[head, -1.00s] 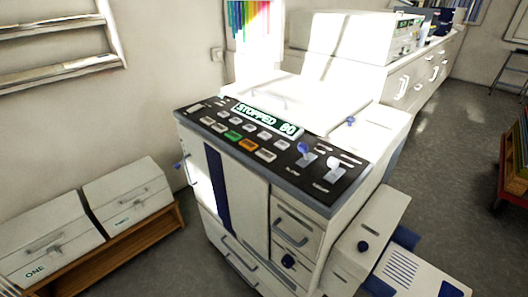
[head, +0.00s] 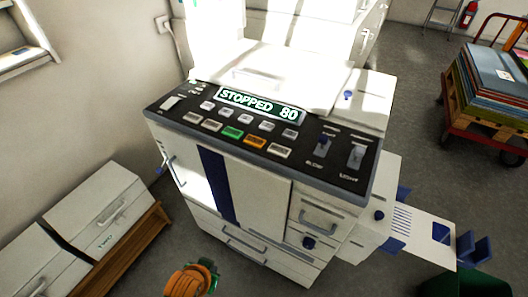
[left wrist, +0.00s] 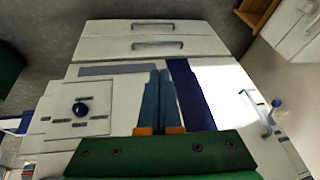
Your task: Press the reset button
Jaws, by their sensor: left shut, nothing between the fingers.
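A white copier-like machine (head: 262,190) has a dark sloped control panel (head: 318,169) with a display (head: 260,103) reading "STOPPED 80". The panel carries several pale buttons, a green button (head: 232,132), an orange button (head: 255,142) and two sliders at the right. The button labels are too small to read, so I cannot tell which is reset. My left gripper (head: 207,272) shows only partly at the bottom edge, low in front of the machine. In the left wrist view its blue fingers (left wrist: 159,78) are together and empty before the machine's front. My right gripper is not in view.
White boxes (head: 95,205) sit on a low wooden bench (head: 130,246) at left. A side tray (head: 418,226) juts out at the machine's right. A dark green object (head: 452,284) is at bottom right. A red cart (head: 480,124) with stacked boards stands farther right.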

